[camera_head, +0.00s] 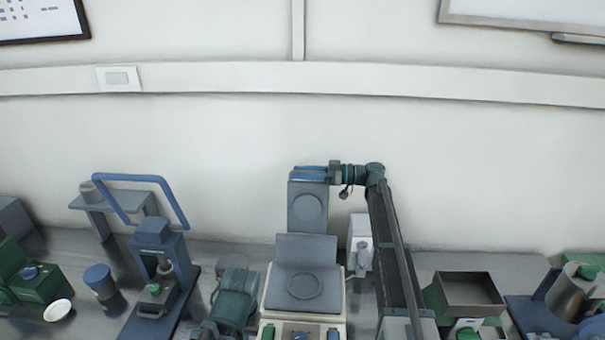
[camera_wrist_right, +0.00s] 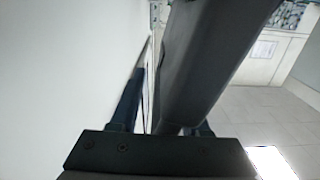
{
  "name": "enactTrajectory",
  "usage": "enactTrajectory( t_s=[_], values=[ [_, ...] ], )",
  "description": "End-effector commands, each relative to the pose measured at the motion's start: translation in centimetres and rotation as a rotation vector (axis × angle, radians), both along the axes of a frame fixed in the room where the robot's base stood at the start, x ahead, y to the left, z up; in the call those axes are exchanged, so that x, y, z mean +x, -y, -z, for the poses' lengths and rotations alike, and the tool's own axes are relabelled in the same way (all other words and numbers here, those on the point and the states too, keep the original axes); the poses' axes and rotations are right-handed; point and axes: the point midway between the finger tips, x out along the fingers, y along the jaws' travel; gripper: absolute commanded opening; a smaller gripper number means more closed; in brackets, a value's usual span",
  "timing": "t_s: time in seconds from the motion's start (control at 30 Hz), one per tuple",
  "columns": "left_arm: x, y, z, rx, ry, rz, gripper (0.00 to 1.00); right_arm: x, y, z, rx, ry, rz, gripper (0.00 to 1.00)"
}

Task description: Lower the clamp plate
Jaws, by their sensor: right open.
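The grey clamp plate (camera_head: 307,207) stands raised and upright at the back of a pale device in the middle of the bench, with a round disc on its face. A lower grey plate with a round pad (camera_head: 305,285) lies in front of it. My right gripper (camera_head: 309,173) is at the upright plate's top edge, reached from the right. Its fingers are open, one on each side of a grey slab (camera_wrist_right: 205,65) in the right wrist view, which looks like the plate. Whether they touch it I cannot tell. My left gripper is not in view.
A press with a blue handle (camera_head: 140,180) and a blue cylinder (camera_head: 101,280) stand at the left. A white box (camera_head: 360,243) stands just right of the device. An open grey tray (camera_head: 468,292) is at the right. The wall (camera_head: 230,160) is close behind.

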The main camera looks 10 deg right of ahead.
Motion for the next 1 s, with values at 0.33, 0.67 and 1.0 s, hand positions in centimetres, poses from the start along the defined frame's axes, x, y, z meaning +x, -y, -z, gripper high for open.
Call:
enactTrajectory(
  t_s=[0.33,0.67,1.0],
  values=[
    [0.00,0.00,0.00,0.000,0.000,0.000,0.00,-0.01,0.04,0.00,0.000,0.000,0.000,0.00],
    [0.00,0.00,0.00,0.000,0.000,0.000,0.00,-0.01,0.06,0.00,0.000,0.000,0.000,0.00],
    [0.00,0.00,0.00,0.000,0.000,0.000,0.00,-0.01,0.07,0.00,0.000,0.000,0.000,0.00]
  ],
)
